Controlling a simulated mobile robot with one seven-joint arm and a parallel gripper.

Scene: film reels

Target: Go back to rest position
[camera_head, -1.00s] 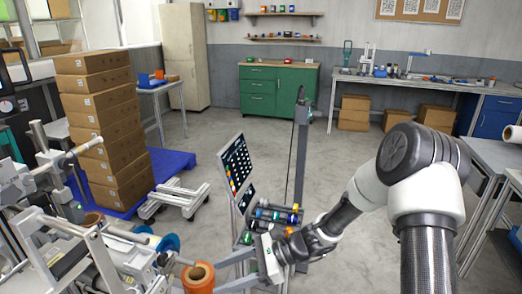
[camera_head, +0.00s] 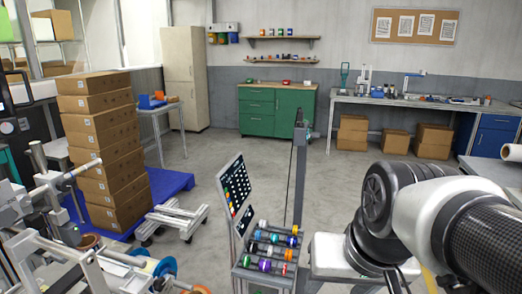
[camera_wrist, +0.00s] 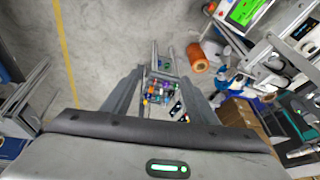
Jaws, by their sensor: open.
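My gripper (camera_wrist: 163,74) is open in the wrist view, its two dark fingers spread apart with nothing held between them. Beyond and below it is a rack of coloured film reels (camera_wrist: 160,92). In the head view my arm is folded at the right, and the gripper itself cannot be made out there. The same rack (camera_head: 268,252) stands clear at the bottom centre, with several reels in rows. An orange reel (camera_wrist: 197,58) is at the machine, apart from my gripper.
A tilted dark panel (camera_head: 236,188) and a grey post (camera_head: 299,175) stand by the rack. Stacked cardboard boxes (camera_head: 104,150) on a blue pallet (camera_head: 168,187) and a machine (camera_head: 70,240) are at the left. The floor behind the post is open.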

